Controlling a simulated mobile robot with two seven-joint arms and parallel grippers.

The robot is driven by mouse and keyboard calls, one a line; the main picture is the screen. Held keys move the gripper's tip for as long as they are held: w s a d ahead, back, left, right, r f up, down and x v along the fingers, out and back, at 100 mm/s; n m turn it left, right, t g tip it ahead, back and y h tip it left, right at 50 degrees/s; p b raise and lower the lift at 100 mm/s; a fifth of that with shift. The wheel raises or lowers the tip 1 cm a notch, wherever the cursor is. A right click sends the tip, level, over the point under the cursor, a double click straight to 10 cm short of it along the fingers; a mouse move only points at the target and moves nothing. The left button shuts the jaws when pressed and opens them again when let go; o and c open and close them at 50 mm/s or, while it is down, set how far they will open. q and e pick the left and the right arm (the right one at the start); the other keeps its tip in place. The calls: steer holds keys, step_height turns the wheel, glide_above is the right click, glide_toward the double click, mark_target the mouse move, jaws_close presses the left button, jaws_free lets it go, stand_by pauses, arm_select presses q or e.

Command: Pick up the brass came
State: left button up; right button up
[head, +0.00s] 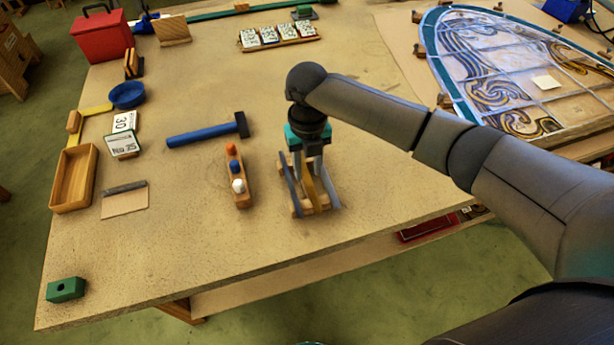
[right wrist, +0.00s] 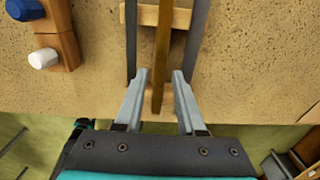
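The brass came (head: 310,191) is a golden strip lying on a small wooden rack (head: 323,206), between two grey cames (head: 290,188). My right gripper (head: 308,178) points down over the rack. In the right wrist view the brass came (right wrist: 161,50) runs between the two open fingers (right wrist: 160,76), with a gap visible on each side. The grey cames (right wrist: 131,40) lie outside it to left and right. Whether the fingertips reach down to the strip's height is hard to tell. My left gripper is not in view.
A wooden block with coloured knobs (head: 238,192) stands just left of the rack. A blue-handled hammer (head: 205,132) lies behind it. The table's front edge is close to the rack. The leaded panel (head: 510,75) lies at the back right. The table front left is mostly clear.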

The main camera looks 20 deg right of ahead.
step_height(320, 180, down, 2)
steer(key=shift+f, duration=0.1)
jaws_close()
stand_by(0.5)
